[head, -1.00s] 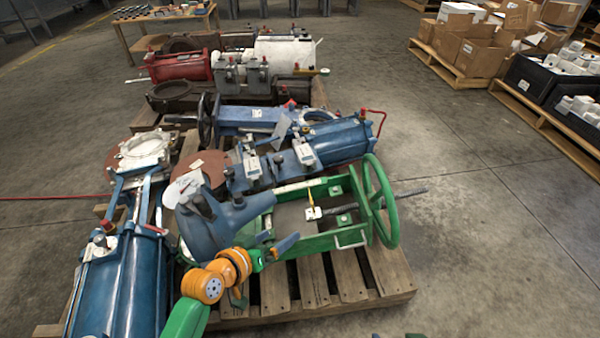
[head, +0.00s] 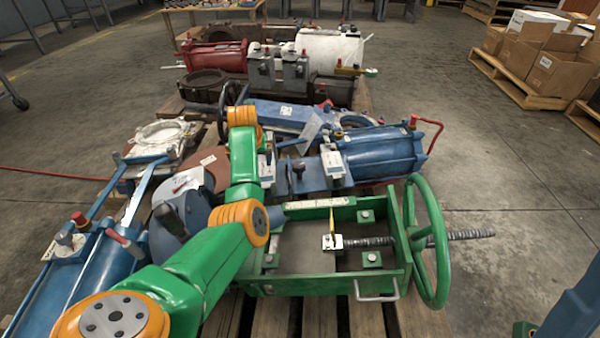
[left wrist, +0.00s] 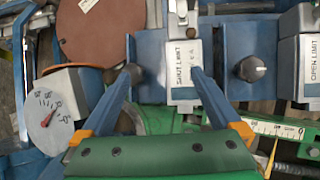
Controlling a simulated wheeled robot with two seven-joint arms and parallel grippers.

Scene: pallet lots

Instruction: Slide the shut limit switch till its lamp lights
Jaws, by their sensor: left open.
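The shut limit switch is a pale box with a white SHUT LIMIT label (left wrist: 182,66), on a blue bar of the actuator. It also shows in the head view (head: 264,170), partly behind my arm. My left gripper (left wrist: 165,71) is open over it in the left wrist view. One finger stands left of the switch with a gap. The other is at its right edge; I cannot tell if it touches. The open limit switch (left wrist: 308,68) sits further right, also in the head view (head: 333,164). I cannot make out a lit lamp. My right gripper is not in view.
A dark knob (left wrist: 250,68) stands between the switches. A round dial (left wrist: 48,115) is at left. The green frame (head: 307,288) with its handwheel (head: 427,240) lies in front of the blue actuator (head: 375,152).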

